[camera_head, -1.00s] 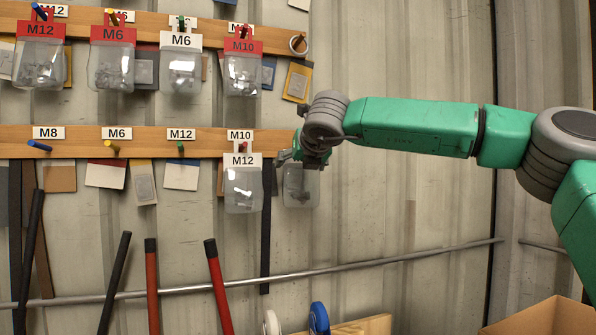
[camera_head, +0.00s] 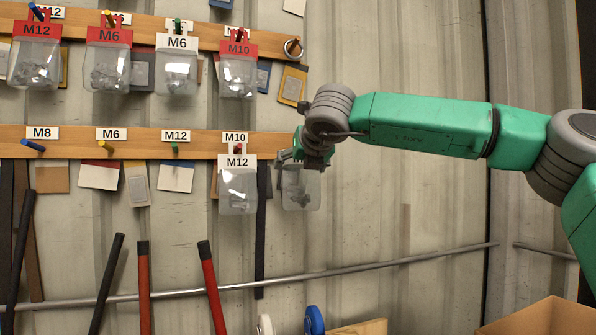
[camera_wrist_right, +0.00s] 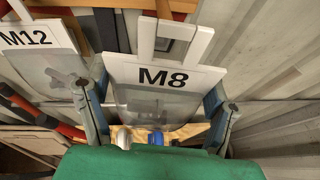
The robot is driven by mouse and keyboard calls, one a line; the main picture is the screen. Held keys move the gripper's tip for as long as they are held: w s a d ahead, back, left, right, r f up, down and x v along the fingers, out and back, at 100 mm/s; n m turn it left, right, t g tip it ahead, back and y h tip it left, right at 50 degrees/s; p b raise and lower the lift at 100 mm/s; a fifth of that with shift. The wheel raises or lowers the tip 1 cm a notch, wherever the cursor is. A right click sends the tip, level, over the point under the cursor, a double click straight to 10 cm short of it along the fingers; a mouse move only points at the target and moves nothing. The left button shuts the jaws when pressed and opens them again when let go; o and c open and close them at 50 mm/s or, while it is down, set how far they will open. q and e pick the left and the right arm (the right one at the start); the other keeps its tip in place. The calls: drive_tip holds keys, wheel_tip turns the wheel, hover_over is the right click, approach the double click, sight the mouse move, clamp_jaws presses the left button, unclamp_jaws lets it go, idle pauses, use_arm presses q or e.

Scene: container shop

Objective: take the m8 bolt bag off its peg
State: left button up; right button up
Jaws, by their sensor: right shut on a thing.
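The M8 bag, a clear pouch with a white header, shows in the right wrist view (camera_wrist_right: 165,77) between the two fingers of my right gripper (camera_wrist_right: 158,88). In the head view, my right gripper (camera_head: 299,158) is at the right end of the lower wooden rail, shut on the bag; the bag's clear pouch (camera_head: 301,190) hangs below it. Its header is hidden there by the gripper. The header's hanging loop shows upright in the wrist view, with no peg clearly seen in it. My left gripper is not in view.
The white M12 bag (camera_head: 238,190) hangs close on the left, under the M10 label; it also shows in the wrist view (camera_wrist_right: 38,48). Blue, yellow and green pegs on the lower rail (camera_head: 60,150) are empty. Several bags hang above. The wall to the right is clear.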

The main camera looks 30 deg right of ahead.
drive_tip(key=shift+s+a+b, duration=0.2)
drive_tip(key=shift+s+b, duration=0.2)
drive_tip(key=shift+s, duration=0.4)
drive_tip(key=shift+s+a+b, duration=0.2)
drive_tip(key=shift+s+b, duration=0.2)
drive_tip(key=shift+s, duration=0.35)
drive_tip(key=shift+c, duration=0.2)
